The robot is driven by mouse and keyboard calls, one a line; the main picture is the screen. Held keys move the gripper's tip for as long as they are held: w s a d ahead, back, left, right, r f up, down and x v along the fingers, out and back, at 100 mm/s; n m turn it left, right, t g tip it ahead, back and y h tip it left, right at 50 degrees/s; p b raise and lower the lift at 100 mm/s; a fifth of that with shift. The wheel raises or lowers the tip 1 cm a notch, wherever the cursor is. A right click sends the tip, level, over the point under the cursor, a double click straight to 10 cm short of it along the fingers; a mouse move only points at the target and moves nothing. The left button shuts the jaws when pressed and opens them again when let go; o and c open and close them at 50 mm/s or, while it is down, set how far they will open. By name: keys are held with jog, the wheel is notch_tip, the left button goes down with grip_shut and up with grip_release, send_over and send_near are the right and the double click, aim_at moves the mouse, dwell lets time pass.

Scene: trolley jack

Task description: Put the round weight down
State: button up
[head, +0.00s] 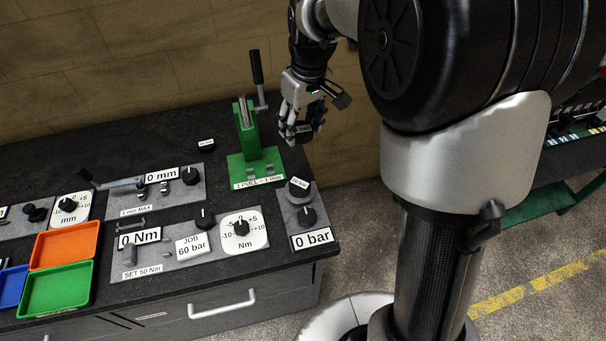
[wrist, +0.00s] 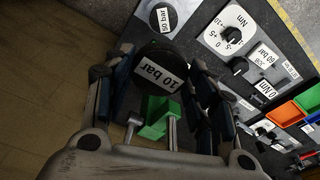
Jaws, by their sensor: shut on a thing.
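A round black weight (wrist: 155,50) with a white "10 bar" label sits between the fingers of my gripper (wrist: 158,72) in the wrist view. In the head view my gripper (head: 301,122) is shut on this weight, above the bench's right back area, just right of the green press; the weight is mostly hidden there by the fingers. A grey plate (head: 289,222) at the bench's right end carries a "0 bar" label and a black knob. A round piece labelled "50 bar" (head: 299,187) stands at the back of that plate.
A green press (head: 245,130) with a raised black-handled lever stands close to my gripper. A small black disc (head: 206,144) lies on the bench left of it. Gauge panels and orange (head: 65,246) and green (head: 57,289) trays fill the front left. Dark bench top (head: 110,150) is bare at the back left.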

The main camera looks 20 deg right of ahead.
aim_at(299, 182)
jog(key=shift+a+r, duration=0.15)
notch_tip(299, 182, down, 19)
jog(key=b, duration=0.4)
jog(key=shift+w, duration=0.15)
jog(key=shift+f+b, duration=0.25)
jog(key=shift+b, duration=0.05)
jog(key=o, duration=1.2)
notch_tip(299, 182, up, 12)
jog(key=s+p, duration=0.2)
jog(key=p, duration=0.1)
jog(key=s+r+m+t, duration=0.2)
jog(key=s+r, duration=0.9)
jog(key=s, duration=0.5)
jog(key=s+m, duration=0.1)
jog(key=s, duration=0.4)
jog(key=s+r+m+t, duration=0.1)
jog(key=s, duration=0.3)
jog(key=shift+s+h, duration=0.3)
